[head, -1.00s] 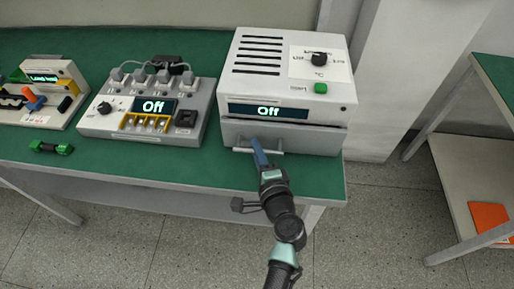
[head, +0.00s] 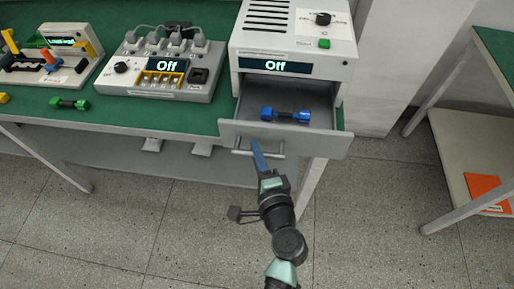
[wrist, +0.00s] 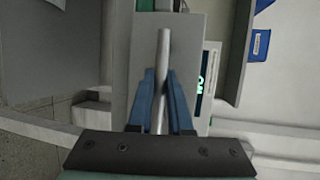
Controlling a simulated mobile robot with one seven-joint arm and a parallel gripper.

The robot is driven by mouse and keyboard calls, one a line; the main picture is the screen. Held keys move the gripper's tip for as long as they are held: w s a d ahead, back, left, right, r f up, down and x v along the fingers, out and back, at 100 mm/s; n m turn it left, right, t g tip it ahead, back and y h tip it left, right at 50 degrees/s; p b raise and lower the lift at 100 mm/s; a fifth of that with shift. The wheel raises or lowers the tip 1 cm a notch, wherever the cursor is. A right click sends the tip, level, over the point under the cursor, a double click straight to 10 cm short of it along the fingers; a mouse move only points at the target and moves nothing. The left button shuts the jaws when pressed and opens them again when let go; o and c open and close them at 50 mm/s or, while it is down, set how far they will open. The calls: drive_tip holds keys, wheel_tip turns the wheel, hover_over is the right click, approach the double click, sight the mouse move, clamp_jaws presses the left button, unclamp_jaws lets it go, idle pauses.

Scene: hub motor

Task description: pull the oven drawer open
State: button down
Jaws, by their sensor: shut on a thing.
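The oven (head: 290,50) is a white box with a dial, a green button and a display reading "Off". Its grey drawer (head: 325,141) stands pulled out past the table's front edge, and a blue dumbbell-shaped part (head: 285,115) lies inside. My gripper (head: 256,150) is at the bar handle on the drawer's front. In the wrist view the blue fingers (wrist: 160,100) are shut on the drawer handle (wrist: 163,60), one on each side of the bar. The oven's display shows there too, sideways.
A grey control box (head: 165,70) with plugs, also reading "Off", stands left of the oven. A green dumbbell-shaped part (head: 69,104) lies on the green table (head: 110,112). Another station (head: 45,60) is at far left. The floor in front is clear.

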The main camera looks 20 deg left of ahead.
idle(0.3)
drive_tip(key=c, duration=0.8)
unclamp_jaws()
drive_tip(key=shift+c, duration=0.2)
drive_tip(key=shift+d, duration=0.1)
drive_tip(key=v, duration=1.3)
drive_tip(key=shift+b, duration=0.45)
